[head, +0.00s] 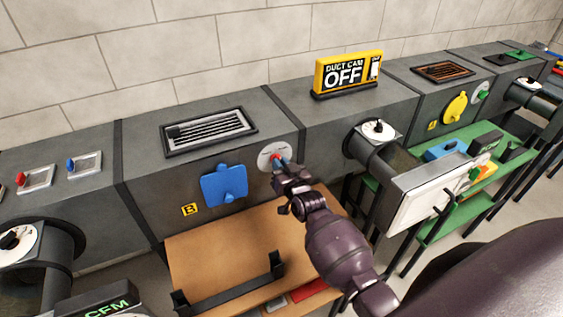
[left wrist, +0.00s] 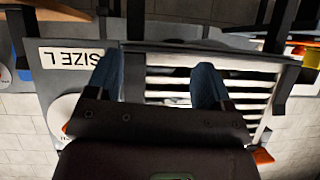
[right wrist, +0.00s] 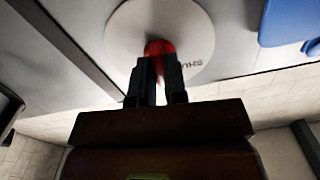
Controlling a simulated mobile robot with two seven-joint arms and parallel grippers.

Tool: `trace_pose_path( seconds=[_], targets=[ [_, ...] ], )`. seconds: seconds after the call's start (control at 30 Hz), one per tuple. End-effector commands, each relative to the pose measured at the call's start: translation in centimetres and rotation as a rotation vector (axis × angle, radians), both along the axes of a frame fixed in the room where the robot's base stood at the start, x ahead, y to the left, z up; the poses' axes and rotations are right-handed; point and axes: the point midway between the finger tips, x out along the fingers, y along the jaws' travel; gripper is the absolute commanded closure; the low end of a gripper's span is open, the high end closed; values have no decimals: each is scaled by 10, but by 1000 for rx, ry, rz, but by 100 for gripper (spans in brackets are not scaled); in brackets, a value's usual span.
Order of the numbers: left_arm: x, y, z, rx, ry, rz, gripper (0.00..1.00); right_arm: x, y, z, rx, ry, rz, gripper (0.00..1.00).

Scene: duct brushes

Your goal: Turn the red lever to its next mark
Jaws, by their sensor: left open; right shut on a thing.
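The red lever (right wrist: 160,47) sits on a round white dial (right wrist: 190,25) with partly readable lettering in the right wrist view. In the head view the dial (head: 264,155) is on the front face of the grey duct, and the lever is mostly hidden behind the fingers. My right gripper (head: 281,162) is shut on the lever; its fingers (right wrist: 160,65) close around it from both sides. The dial's marks are too small to tell. My left gripper (left wrist: 158,72) is open and empty in the left wrist view, and is not seen in the head view.
A blue cover (head: 223,187) is left of the dial. A brown table (head: 215,250) with a black rack stands below. A yellow sign reading OFF (head: 348,72) is on top of the duct. A round pipe and white panel (head: 430,192) stand close to the right arm.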

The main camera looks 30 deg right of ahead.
Motion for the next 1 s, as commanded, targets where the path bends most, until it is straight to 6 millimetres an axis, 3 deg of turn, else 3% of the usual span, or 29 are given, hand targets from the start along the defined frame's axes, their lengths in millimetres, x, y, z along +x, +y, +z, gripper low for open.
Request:
trace_pose_path(
  seconds=[0.4, 1.0],
  targets=[
    [0, 1, 23, 0, -7, 2, 26, 0, 1, 2, -393, 22, 0, 100],
    [2, 0, 31, 0, -13, 1, 26, 0, 1, 0, -814, 47, 0, 100]
  ],
)
